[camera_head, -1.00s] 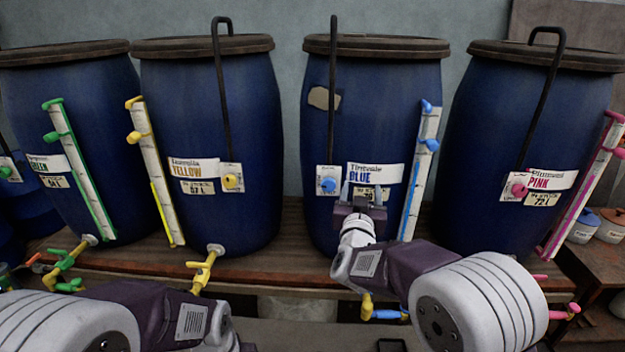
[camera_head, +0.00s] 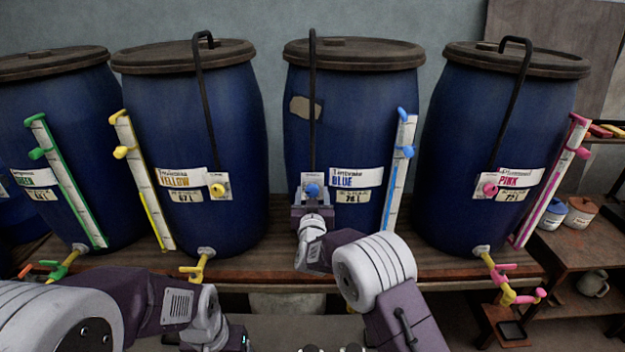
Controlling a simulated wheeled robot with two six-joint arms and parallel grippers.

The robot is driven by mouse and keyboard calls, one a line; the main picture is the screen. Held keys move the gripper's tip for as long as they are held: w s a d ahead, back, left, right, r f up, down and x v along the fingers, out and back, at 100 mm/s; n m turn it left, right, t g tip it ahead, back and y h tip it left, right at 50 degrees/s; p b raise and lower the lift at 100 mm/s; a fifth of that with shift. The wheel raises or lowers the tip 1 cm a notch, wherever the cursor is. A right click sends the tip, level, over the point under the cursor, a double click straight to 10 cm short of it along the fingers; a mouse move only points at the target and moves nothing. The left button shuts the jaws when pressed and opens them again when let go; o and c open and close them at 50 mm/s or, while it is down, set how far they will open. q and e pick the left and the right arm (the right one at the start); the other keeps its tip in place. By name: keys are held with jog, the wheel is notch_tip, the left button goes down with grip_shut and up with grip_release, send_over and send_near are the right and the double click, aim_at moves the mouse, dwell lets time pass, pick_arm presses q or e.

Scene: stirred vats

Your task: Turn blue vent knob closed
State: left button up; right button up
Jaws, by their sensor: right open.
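The blue vat (camera_head: 345,120) stands third from the left, with a label reading BLUE (camera_head: 352,178). The round blue vent knob (camera_head: 313,190) sits on a small pale plate at the label's left, below a dark vertical pipe (camera_head: 312,110). My right gripper (camera_head: 312,193) is open in front of the knob, its two fingers on either side of it. I cannot tell whether the fingers touch the knob. My left arm (camera_head: 150,305) shows at the lower left, its gripper low near the bottom edge, and its jaws are not clear.
Yellow (camera_head: 190,120) and pink (camera_head: 490,120) vats flank the blue one, and a green-labelled vat (camera_head: 60,120) stands at far left. Gauge tubes and coloured taps project from the vats. They stand on a wooden bench (camera_head: 265,270). A side table (camera_head: 570,255) at right bears small pots.

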jog(key=shift+w, duration=0.35)
pick_arm(q)
jog(key=shift+r, duration=0.55)
pick_arm(e)
jog(key=shift+c, duration=0.3)
grip_shut()
jog(key=shift+f+m+b, duration=0.2)
jog(key=shift+m+b, duration=0.2)
jog(key=shift+b, duration=0.2)
jog(key=m+b, duration=0.5)
jog(key=b, duration=0.1)
jog(key=m+b, duration=0.6)
jog(key=b, duration=0.1)
jog(key=shift+d+f, duration=0.2)
jog(key=m+b, duration=0.3)
jog(key=shift+m, duration=0.3)
pick_arm(q)
notch_tip(320, 180, down, 20)
jog(key=b, duration=0.2)
jog(key=shift+r, duration=0.25)
pick_arm(e)
jog(key=shift+r+m, duration=0.1)
jog(key=shift+m, duration=1.2)
